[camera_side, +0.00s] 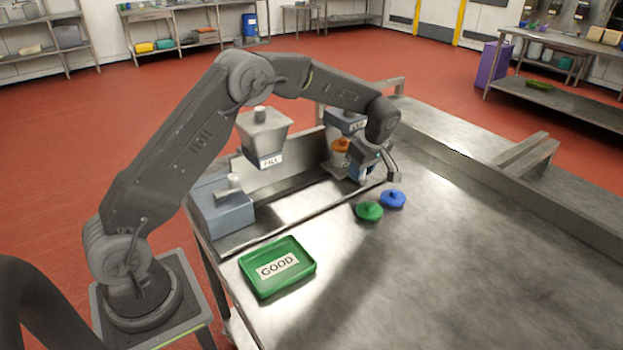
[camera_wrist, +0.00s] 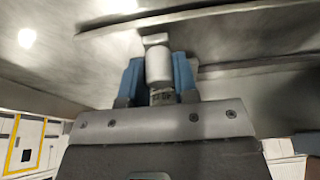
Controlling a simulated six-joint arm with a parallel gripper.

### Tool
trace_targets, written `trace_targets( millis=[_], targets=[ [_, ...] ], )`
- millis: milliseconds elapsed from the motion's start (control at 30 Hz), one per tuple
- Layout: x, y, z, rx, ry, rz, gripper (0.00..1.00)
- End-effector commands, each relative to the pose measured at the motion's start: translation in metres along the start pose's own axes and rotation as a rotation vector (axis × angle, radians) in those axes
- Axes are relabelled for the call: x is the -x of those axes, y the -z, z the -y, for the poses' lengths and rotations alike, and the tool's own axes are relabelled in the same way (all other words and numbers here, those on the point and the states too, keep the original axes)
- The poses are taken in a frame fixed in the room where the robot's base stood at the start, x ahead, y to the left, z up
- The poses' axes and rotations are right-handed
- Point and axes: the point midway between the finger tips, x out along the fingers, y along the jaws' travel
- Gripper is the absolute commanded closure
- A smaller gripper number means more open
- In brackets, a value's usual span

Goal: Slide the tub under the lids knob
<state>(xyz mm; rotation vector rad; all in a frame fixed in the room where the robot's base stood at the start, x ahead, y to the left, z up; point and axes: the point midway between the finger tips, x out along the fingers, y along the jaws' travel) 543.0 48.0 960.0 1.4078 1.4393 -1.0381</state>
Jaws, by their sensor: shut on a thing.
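My gripper (camera_side: 364,172) is low beside the lids hopper (camera_side: 346,121), pointing down near the table. In the wrist view its blue fingers (camera_wrist: 158,75) are shut on a pale cylinder (camera_wrist: 158,64), one finger on each side. I cannot tell whether this cylinder is the tub or a knob. In the side view the fingers and wrist hide it. An orange piece (camera_side: 340,146) sits under the lids hopper, just left of my gripper. The lids hopper's knob cannot be made out.
The fill hopper (camera_side: 262,135) with its pale knob stands to the left. A blue-grey box (camera_side: 221,205) with a handle is nearer. A green lid (camera_side: 369,211) and blue lid (camera_side: 393,198) lie right of the station. The green GOOD tray (camera_side: 308,265) is in front.

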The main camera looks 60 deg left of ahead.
Motion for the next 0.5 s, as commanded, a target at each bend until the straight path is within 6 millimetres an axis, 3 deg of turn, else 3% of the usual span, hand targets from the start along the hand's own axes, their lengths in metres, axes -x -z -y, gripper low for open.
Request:
trace_targets(
  millis=[300,500],
  targets=[
    [0.001,0.000,-0.002,0.000,-0.003,0.000,0.93],
    [0.001,0.000,-0.013,0.001,-0.003,0.000,0.93]
  ],
)
